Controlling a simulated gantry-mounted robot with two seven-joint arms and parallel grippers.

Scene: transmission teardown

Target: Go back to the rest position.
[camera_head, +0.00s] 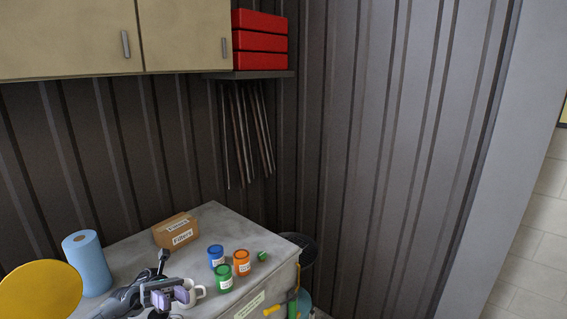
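My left gripper (171,296), dark grey with pale purple parts, is low in the head view over the grey workbench (215,222). It is in front of a white mug (198,290) and partly covers it. It is too small to tell whether its fingers are apart. I see nothing clearly held in it. My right gripper is not in view.
On the bench stand blue (216,256), orange (241,262) and green (223,279) jars, a small green piece (262,256), a cardboard box (176,231) and a blue paper roll (87,263). A yellow disc (40,291) is at lower left. Cabinets (185,35) hang above.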

